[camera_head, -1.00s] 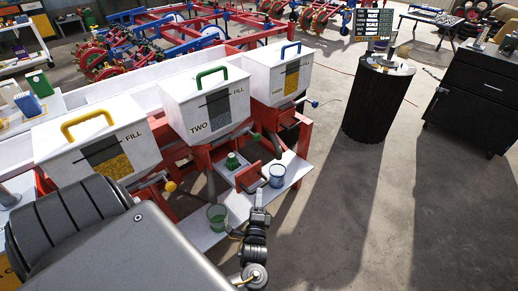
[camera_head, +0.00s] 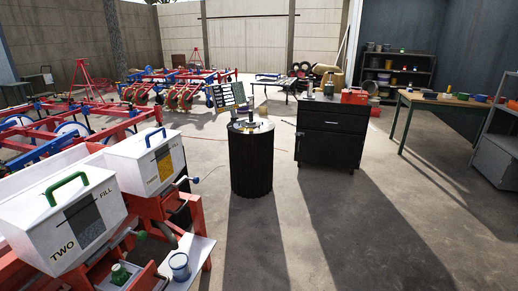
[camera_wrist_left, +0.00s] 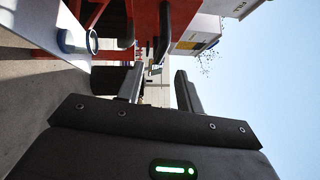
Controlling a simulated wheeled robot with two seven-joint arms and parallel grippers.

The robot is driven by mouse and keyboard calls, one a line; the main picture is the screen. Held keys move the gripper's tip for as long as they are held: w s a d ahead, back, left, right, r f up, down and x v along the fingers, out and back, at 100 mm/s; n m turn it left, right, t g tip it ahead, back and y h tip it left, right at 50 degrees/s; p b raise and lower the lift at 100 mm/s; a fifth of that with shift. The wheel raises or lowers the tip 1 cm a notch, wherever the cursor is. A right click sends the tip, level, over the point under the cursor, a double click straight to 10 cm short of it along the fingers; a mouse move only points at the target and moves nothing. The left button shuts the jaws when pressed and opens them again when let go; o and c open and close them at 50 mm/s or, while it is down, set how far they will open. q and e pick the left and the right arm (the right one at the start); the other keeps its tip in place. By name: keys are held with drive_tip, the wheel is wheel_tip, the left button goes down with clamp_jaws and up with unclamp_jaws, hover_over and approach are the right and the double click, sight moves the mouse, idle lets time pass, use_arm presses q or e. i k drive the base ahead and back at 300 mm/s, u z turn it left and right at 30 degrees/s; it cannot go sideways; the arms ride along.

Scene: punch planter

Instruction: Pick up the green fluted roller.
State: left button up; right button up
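A small green ribbed piece (camera_head: 120,274), which looks like the green fluted roller, sits near the bottom left of the head view, below the white hopper marked TWO (camera_head: 60,225). It stands beside a red frame part, and its lower side is cut close to the picture edge. I cannot make it out in the left wrist view. My left gripper (camera_wrist_left: 160,88) is open, with nothing visible between its fingers. A blue-rimmed cup (camera_wrist_left: 76,42) shows to the left of them. Neither gripper shows in the head view.
A blue-grey cup (camera_head: 180,266) stands on the white shelf (camera_head: 200,250) right of the green piece. A second hopper (camera_head: 146,163) is behind. A black round stand (camera_head: 251,165) and a black cabinet (camera_head: 330,135) stand farther off. The floor between is clear.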

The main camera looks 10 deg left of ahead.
sight(120, 275)
drive_tip(key=k, duration=1)
